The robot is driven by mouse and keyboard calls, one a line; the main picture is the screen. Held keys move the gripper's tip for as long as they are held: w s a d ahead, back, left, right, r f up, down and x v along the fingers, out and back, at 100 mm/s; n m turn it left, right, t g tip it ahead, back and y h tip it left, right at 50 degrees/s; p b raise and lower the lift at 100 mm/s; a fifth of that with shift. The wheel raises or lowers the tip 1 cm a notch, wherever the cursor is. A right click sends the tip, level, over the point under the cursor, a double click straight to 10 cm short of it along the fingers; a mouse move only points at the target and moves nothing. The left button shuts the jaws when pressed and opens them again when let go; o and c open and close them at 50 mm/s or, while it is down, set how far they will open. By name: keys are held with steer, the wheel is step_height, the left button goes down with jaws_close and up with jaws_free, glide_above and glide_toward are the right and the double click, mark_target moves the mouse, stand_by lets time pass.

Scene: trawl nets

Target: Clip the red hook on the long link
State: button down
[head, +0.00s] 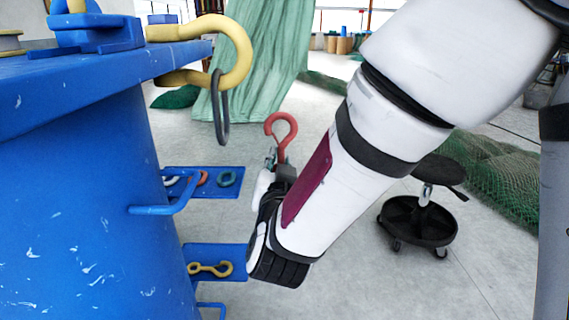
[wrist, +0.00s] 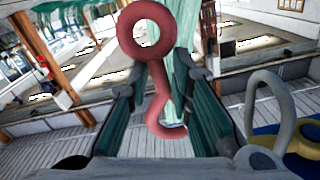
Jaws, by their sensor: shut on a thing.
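The red hook (head: 281,130) is held by my gripper (head: 274,160), with its curved end upward in the head view. In the wrist view the red hook (wrist: 152,58) lies between the two fingers (wrist: 162,85), round eye at the top of the picture and curved end at the bottom. The long link (head: 221,108) is a dark grey elongated ring hanging from a yellow hook (head: 240,45). In the head view the red hook is right of and slightly lower than the long link, apart from it. The link also shows grey at right in the wrist view (wrist: 288,98).
A blue drum-like stand (head: 80,210) fills the left, with a handle (head: 165,208) sticking out. Blue shelves carry coloured rings (head: 227,178) and a small yellow hook (head: 211,269). A black wheeled stool (head: 418,220) and green nets (head: 490,170) are at right.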

steer(key=a, duration=0.8)
steer(key=shift+w+a, duration=0.15)
steer(key=shift+a, duration=0.2)
stand_by(1.3)
steer(key=shift+a, duration=0.15)
stand_by(0.6)
steer(key=shift+a+f+b, duration=0.45)
steer(key=shift+f+b, duration=0.15)
steer(key=shift+b, duration=0.4)
stand_by(0.7)
steer(key=shift+a+f+b, duration=0.6)
steer(key=shift+b, duration=0.1)
steer(key=shift+a+f+b, duration=0.15)
steer(key=shift+f+b, duration=0.45)
steer(key=shift+b, duration=0.1)
stand_by(0.8)
stand_by(0.5)
steer(key=c, duration=1.4)
jaws_free()
